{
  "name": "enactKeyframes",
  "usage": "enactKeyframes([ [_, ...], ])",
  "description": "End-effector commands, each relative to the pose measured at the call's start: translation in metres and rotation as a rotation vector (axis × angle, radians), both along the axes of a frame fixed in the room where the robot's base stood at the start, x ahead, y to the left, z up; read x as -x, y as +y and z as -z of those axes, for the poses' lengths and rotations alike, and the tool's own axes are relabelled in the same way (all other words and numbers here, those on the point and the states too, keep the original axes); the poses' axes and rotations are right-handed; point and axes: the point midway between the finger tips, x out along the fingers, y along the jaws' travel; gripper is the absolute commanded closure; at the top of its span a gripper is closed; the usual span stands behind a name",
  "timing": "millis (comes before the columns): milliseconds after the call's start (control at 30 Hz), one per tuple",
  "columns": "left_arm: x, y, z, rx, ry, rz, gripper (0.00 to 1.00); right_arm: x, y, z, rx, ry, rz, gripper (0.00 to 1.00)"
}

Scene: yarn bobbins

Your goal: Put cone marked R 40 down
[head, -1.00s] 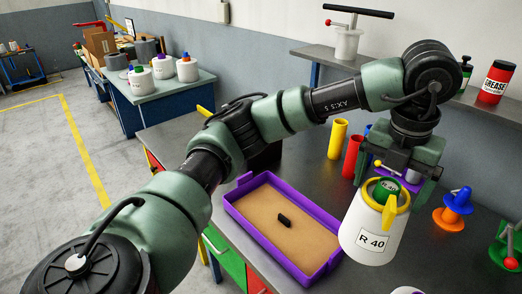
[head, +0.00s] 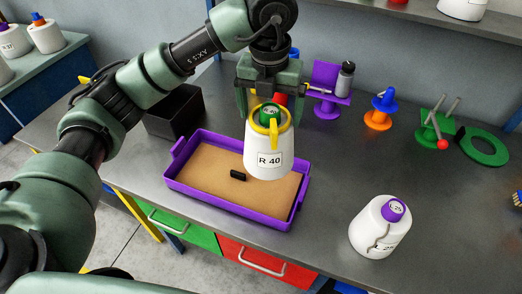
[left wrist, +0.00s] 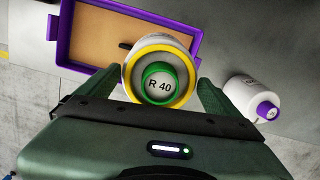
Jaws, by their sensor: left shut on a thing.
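The cone marked R 40 (head: 268,160) is white with a yellow ring and a green top. My left gripper (head: 268,108) is shut on it near its top and holds it upright. In the head view the cone shows in front of the right part of a purple tray (head: 180,188) with a tan floor. In the left wrist view the cone's green top (left wrist: 160,84) sits between the two fingers (left wrist: 160,88), with the tray (left wrist: 64,38) behind it. I cannot tell whether the cone touches the tray. My right gripper is not in view.
A small black piece (head: 238,175) lies in the tray. A white cone with a purple top (head: 378,232) stands on the grey table to the right. A black bin (head: 172,112), a purple stand (head: 326,105), an orange and blue spool (head: 379,112) and a green ring (head: 482,147) stand farther back.

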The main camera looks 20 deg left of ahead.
Motion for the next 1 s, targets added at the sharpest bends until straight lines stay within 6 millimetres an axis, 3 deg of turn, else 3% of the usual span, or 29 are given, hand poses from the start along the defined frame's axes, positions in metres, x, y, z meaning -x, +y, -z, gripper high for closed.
enactKeyframes([
  [200,0.001,0.0,0.055,0.002,0.004,-0.002,0.78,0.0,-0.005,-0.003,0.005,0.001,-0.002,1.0],
  [333,0.0,0.001,0.076,0.0,-0.001,-0.002,0.78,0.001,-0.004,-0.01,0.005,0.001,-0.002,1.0],
  [633,0.0,0.001,0.099,0.0,-0.001,-0.002,0.78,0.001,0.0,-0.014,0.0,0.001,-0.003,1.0],
  [867,0.0,0.0,0.13,0.0,-0.001,-0.002,0.78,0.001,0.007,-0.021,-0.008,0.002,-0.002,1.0],
  [1000,-0.001,0.001,0.134,0.001,-0.005,-0.002,0.78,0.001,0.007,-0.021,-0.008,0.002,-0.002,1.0],
])
